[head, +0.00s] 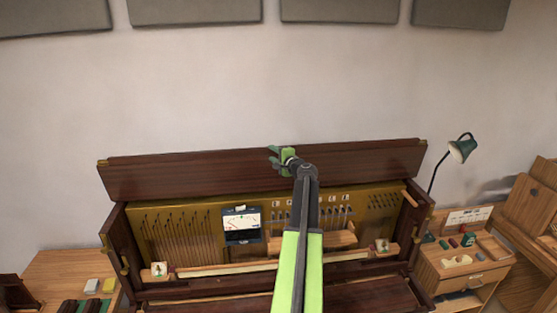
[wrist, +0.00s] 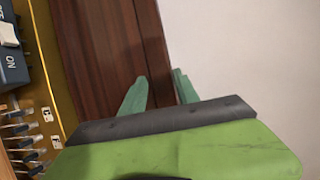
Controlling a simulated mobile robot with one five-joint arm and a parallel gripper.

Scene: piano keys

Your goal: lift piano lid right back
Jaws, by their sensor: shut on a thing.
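The piano lid (head: 190,172) is a long dark brown wooden board with brass corners. In the head view it stands raised along the back of the open piano, in front of the wall. My gripper (head: 276,155) is at the lid's upper edge, near its middle. In the wrist view the two green fingers of my gripper (wrist: 160,92) lie on either side of the edge of the lid (wrist: 100,50), shut on it. The fingertips' far ends are partly hidden behind the lid.
Inside the open piano (head: 165,230) are strings and hammers. Small blocks sit on the key rail ends. A wooden table (head: 70,268) is at left.

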